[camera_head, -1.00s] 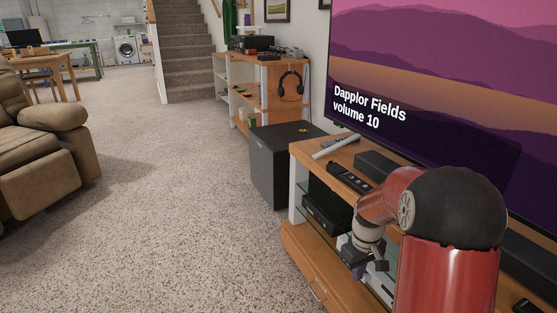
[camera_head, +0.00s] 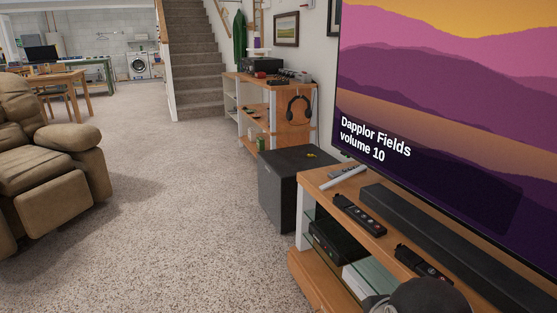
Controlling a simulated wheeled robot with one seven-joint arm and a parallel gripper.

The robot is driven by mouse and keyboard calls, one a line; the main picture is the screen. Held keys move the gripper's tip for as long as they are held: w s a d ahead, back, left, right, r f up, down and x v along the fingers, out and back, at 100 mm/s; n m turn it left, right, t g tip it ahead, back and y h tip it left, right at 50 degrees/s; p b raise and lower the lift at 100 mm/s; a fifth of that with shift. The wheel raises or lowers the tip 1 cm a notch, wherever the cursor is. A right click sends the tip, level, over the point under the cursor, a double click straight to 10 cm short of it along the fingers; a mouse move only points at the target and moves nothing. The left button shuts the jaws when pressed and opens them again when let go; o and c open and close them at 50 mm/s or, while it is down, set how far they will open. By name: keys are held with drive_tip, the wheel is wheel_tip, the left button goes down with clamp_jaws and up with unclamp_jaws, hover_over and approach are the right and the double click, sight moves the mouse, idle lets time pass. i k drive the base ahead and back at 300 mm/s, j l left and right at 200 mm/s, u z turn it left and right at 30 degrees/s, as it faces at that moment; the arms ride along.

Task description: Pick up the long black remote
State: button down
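A long black remote-like object (camera_head: 360,214) with small buttons lies on the wooden top of the TV stand (camera_head: 318,180), in front of the soundbar. A second dark remote-like object (camera_head: 423,265) lies nearer to me on the same top. I cannot tell for sure which one is the task's remote. A pale, slim stick-shaped object (camera_head: 345,178) lies at the far end of the top. My gripper is out of view. Only a dark rounded part of my arm shows at the bottom edge, below the nearer black object.
A black soundbar (camera_head: 440,236) runs along the stand below the large TV (camera_head: 450,120). A dark box (camera_head: 282,188) stands past the stand's far end. A brown recliner (camera_head: 50,165) is at left. The carpet (camera_head: 190,220) between is clear.

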sight(350, 211)
drive_tip(key=z, duration=0.5)
drive_tip(key=k+l+z, duration=0.3)
drive_tip(key=k+j, duration=0.05)
drive_tip(key=j, duration=0.05)
